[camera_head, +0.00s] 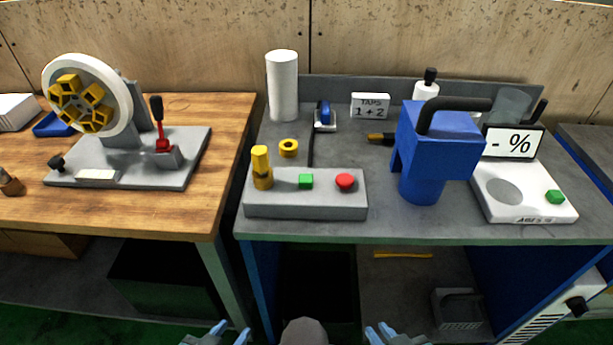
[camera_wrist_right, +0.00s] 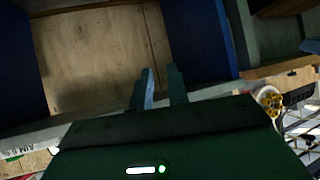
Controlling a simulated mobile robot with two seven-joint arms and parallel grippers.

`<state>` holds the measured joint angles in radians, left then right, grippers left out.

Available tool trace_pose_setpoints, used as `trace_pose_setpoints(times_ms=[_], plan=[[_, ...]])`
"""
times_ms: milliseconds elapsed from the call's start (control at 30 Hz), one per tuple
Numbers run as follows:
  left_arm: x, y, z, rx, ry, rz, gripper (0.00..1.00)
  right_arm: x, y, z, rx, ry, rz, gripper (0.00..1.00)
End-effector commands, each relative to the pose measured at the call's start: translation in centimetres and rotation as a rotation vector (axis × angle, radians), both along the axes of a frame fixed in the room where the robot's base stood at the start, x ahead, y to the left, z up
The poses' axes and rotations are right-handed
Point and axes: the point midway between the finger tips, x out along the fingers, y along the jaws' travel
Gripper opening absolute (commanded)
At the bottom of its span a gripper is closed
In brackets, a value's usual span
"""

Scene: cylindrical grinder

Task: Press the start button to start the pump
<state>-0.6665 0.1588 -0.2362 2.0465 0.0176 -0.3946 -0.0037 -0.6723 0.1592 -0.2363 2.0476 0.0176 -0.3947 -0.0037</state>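A grey control box (camera_head: 265,208) sits at the front left of the grey table in the head view. On its top are a green button (camera_head: 306,181), a red button (camera_head: 346,182) and a yellow knob-like part (camera_head: 261,168). The blue pump-like machine (camera_head: 437,140) stands to the right of the box. My left gripper (camera_head: 231,332) is low at the bottom edge, below and in front of the table, with its fingertips apart. My right gripper (camera_head: 382,334) is also low at the bottom edge. In the right wrist view, its two fingers (camera_wrist_right: 161,90) are apart with nothing between them.
A white scale-like device (camera_head: 502,192) with a green button stands right of the blue machine. A wooden table (camera_head: 215,200) adjoins on the left.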

Motion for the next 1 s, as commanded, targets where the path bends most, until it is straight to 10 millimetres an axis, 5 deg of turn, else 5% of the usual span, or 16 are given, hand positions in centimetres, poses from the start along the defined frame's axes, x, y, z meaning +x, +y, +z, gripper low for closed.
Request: trace_pose_setpoints(times_ms=[200, 1000], plan=[[0.02, -0.01, 0.02, 0.000, -0.001, 0.000, 0.36, 0.10, 0.00, 0.05, 0.001, -0.002, 0.000, 0.00], [0.09, -0.01, 0.08, 0.000, -0.002, 0.000, 0.36, 0.53, 0.01, 0.28, 0.000, -0.012, 0.000, 0.00]])
